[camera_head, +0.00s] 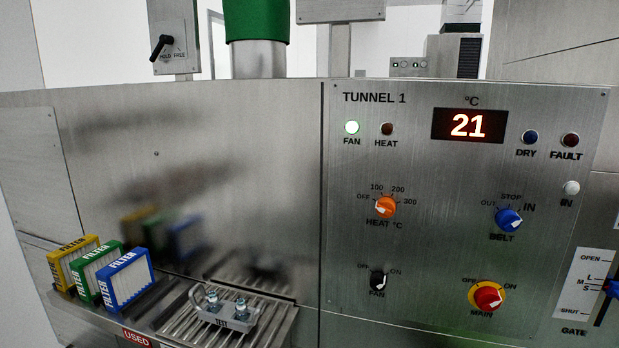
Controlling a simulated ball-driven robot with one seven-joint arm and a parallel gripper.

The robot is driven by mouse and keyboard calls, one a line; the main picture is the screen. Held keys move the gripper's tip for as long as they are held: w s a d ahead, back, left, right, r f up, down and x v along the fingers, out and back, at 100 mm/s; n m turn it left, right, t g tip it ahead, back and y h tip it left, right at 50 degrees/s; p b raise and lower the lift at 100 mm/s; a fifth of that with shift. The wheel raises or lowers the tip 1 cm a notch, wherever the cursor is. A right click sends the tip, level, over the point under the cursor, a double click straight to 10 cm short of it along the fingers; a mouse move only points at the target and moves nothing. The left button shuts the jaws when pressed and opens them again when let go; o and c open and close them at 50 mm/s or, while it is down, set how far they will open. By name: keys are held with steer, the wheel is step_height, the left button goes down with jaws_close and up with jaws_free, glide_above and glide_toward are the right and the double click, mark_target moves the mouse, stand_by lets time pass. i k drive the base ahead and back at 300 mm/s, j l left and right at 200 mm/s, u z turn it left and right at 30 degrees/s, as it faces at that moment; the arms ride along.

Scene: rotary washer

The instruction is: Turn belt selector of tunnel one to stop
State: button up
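The belt selector (508,219) is a blue knob on the right side of the steel Tunnel 1 panel (440,255). The labels OUT, STOP and IN are spread around its upper side, and BELT is printed below it. I cannot tell for sure which label the knob points to. Nothing covers the knob. My gripper is not in view.
Near the selector are an orange heat knob (385,207), a black fan switch (378,281), a red main switch (488,297) and a gate lever (608,288). Filters (125,281) and a TEST piece (224,310) stand at lower left. The panel front looks clear.

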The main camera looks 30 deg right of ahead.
mark_target(508, 221)
steer(key=l+z, duration=0.1)
steer(key=z, duration=0.25)
steer(key=l+z, duration=0.15)
steer(key=z, duration=0.2)
steer(key=l+z, duration=0.1)
steer(key=z, duration=0.3)
